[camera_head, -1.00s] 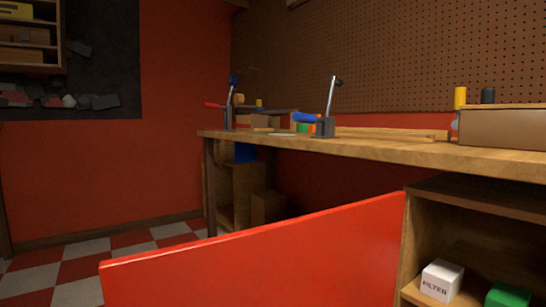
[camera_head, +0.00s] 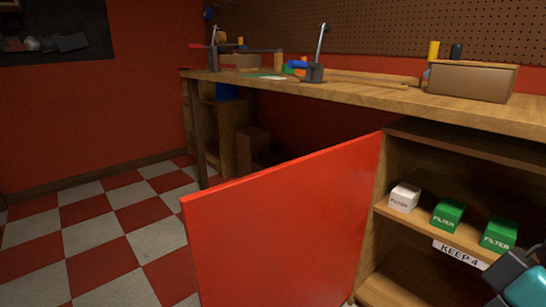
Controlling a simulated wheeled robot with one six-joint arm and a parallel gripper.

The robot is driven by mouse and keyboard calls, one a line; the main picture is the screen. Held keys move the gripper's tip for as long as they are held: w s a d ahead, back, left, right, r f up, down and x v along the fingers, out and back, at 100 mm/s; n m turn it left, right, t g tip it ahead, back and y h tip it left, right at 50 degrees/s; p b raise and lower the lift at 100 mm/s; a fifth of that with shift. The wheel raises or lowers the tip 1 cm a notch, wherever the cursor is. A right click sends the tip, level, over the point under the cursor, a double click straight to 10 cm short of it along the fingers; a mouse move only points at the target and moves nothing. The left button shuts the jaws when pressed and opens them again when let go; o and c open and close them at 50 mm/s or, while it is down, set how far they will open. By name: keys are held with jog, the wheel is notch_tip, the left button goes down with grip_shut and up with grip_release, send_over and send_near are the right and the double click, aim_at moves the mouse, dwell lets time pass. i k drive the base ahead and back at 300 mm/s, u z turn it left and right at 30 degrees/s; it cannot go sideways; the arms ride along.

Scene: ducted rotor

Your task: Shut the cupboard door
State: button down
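The red cupboard door (camera_head: 285,225) stands wide open. It is hinged at the left side of the wooden cupboard (camera_head: 384,185) under the bench, and its free edge points left and toward me. The cupboard's inside is open to view on the right. A dark grey and teal part of my arm (camera_head: 524,285) shows at the lower right corner, in front of the shelves and apart from the door. I cannot make out the fingers of my gripper there.
A white filter box (camera_head: 404,197) and two green filter boxes (camera_head: 447,215) stand on the upper shelf, above a "KEEP 4" label (camera_head: 461,254). The wooden workbench (camera_head: 330,92) overhangs the cupboard and carries tools and a brown box (camera_head: 472,80). The checkered floor (camera_head: 100,230) is clear left of the door.

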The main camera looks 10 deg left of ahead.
aim_at(289, 234)
jog(key=k, duration=0.1)
jog(key=u, duration=1.15)
jog(key=i, duration=0.5)
jog(key=u, duration=0.05)
